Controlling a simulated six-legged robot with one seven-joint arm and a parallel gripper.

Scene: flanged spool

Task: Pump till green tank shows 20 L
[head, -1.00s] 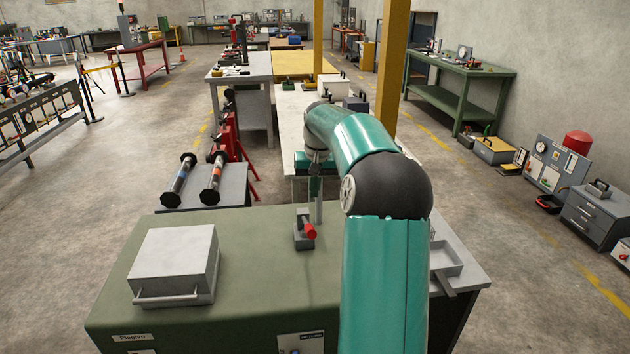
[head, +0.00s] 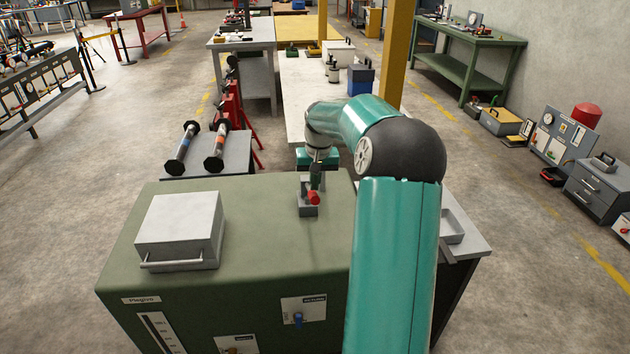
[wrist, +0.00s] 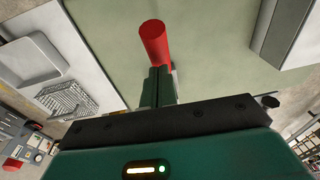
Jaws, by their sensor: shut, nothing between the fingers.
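The green tank (head: 250,300), labelled "Plagizo", stands in front of me in the head view. A level gauge (head: 158,330) is on its front at the lower left; its lower part is cut off and I cannot read a level. A pump lever with a red handle (head: 314,197) stands on a grey base (head: 308,210) on the tank top. My gripper (head: 316,178) is shut and empty, right behind the red handle. In the wrist view the shut fingers (wrist: 158,78) point at the red handle (wrist: 154,42) and overlap its near end; contact is unclear.
A grey box (head: 180,232) with a handle sits on the tank top at left. A blue valve knob (head: 298,318) is on the tank front. A grey tray (head: 453,226) is at right. Two flanged spools (head: 217,147) lie on a stand behind. A long pale table (head: 300,85) extends beyond.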

